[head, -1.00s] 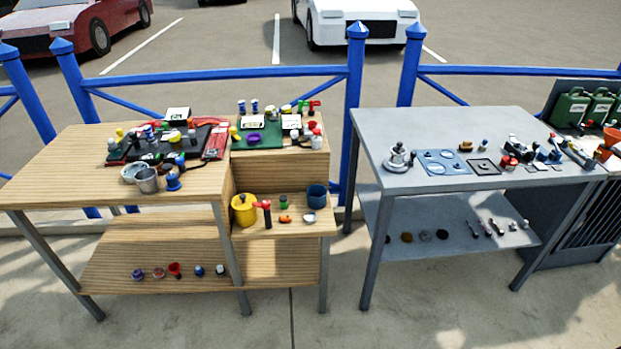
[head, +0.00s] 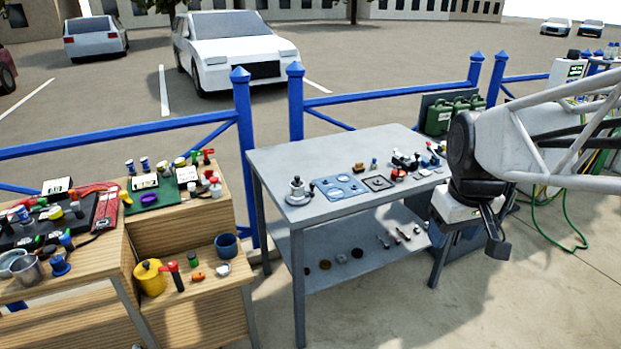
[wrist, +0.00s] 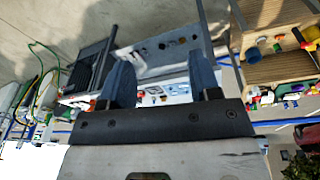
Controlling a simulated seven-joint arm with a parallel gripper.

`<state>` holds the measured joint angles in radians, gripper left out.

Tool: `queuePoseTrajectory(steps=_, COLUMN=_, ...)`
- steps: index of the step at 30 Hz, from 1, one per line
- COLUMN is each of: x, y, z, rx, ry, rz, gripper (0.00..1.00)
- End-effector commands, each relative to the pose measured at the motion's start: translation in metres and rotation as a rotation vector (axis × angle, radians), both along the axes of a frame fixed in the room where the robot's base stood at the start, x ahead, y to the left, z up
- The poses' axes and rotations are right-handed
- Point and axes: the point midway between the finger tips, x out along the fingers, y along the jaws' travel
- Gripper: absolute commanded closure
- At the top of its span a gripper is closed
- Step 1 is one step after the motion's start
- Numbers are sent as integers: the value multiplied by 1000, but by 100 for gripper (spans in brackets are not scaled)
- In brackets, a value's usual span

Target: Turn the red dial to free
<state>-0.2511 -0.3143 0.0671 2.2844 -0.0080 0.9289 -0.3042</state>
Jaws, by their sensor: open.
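Small red parts (head: 397,175) sit among dark and silver fittings toward the right of the grey table's top (head: 270,160). They are too small to tell whether one is the red dial, and no free mark is readable. Other red parts show on the wooden table, including a red-topped piece (head: 172,268) on its low shelf. My gripper (head: 497,240) hangs to the right of the grey table, in front of its right end, apart from everything. In the wrist view my gripper (wrist: 162,78) is open and empty, its two blue-grey fingers well apart, with the grey table beyond.
A silver winch-like fitting (head: 298,191) and a blue panel (head: 340,187) stand on the grey table. The wooden table (head: 180,235) at left is crowded with small items. Green cans (head: 455,112) stand behind. A green hose (head: 570,235) lies at right. Open paving lies in front.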

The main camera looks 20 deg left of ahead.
Motion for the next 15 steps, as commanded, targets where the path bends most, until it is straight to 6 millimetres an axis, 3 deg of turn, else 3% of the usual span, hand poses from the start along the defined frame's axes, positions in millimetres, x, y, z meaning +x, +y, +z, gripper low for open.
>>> queuePoseTrajectory(steps=15, x=84, y=124, z=-13, rx=-42, ry=27, rz=368, gripper=43)
